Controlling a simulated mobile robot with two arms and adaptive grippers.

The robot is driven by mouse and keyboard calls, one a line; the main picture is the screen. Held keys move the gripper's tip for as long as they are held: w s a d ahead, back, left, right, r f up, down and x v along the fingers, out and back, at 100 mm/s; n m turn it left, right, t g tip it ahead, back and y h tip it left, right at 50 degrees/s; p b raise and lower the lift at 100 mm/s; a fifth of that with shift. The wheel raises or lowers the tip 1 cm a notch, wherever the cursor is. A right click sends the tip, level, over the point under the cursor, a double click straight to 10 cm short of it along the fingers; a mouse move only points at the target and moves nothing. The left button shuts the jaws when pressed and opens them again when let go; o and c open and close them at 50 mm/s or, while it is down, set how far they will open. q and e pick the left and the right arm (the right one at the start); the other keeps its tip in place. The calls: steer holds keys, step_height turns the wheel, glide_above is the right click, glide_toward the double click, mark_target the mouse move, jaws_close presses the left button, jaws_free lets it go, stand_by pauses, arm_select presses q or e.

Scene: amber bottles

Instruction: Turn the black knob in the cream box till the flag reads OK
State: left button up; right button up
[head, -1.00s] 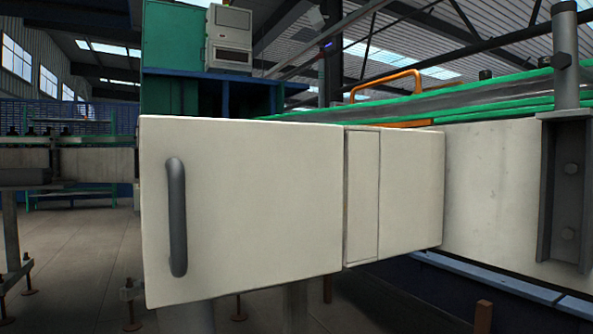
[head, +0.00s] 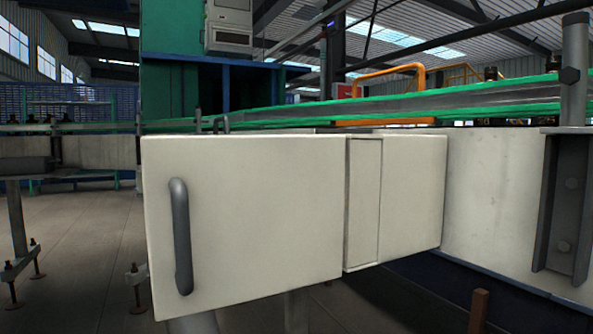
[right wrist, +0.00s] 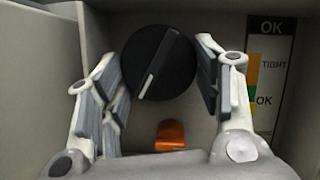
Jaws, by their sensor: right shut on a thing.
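The cream box (head: 245,222) fills the middle of the head view, its front face with a dark upright handle (head: 181,236) turned to me. The knob is hidden in that view. In the right wrist view the round black knob (right wrist: 168,68) sits on a cream-grey panel, its pale line slanting from upper right to lower left. My right gripper (right wrist: 157,75) is shut on it, one finger at each side. My left gripper is in neither view.
An orange tab (right wrist: 171,134) sits below the knob, between my fingers. Box walls stand close on the left in the wrist view. In the head view a green-edged conveyor (head: 440,101) runs behind the box, and a grey post bracket (head: 567,205) stands at right.

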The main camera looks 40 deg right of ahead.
steer(key=shift+m, duration=0.4)
steer(key=o, duration=0.7)
steer(key=shift+o, duration=0.2)
steer(key=v, duration=1.2)
steer(key=shift+w, duration=0.15)
